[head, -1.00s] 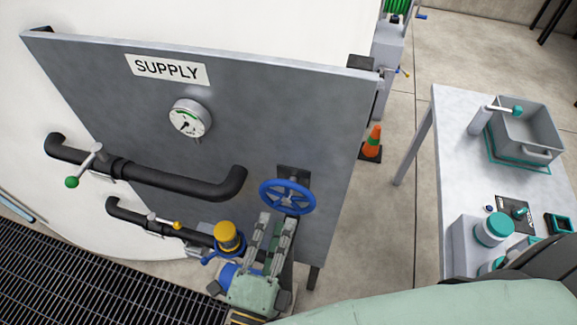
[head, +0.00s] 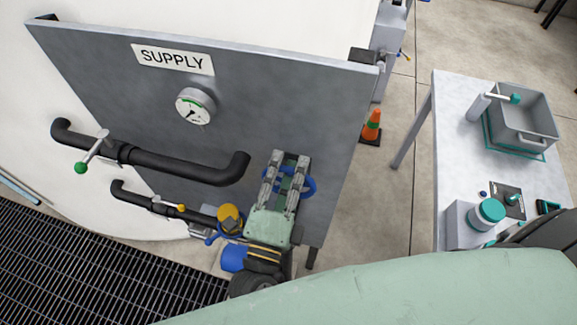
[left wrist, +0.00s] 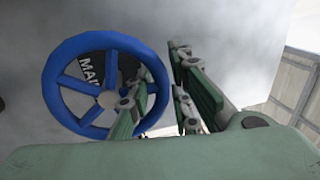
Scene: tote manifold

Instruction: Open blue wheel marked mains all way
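The blue wheel (head: 310,186) is on the grey panel, low and right of centre, and is mostly hidden behind my left gripper (head: 290,157) in the head view. In the left wrist view the blue wheel (left wrist: 57,95) shows nearly whole, with spokes and a dark label behind it reading "MAI". My left gripper (left wrist: 161,66) is open there, one finger seen within the wheel's outline and the other right of it. The right side of the rim lies between them. I cannot tell if either finger touches it. My right gripper is not in view.
The panel (head: 300,110) carries a SUPPLY sign (head: 172,57), a round gauge (head: 194,106) and black pipes (head: 180,165) with a green-knobbed lever. A yellow-capped fitting (head: 230,218) sits close left of my gripper. A white table (head: 455,110) stands right, beyond an orange cone (head: 371,125).

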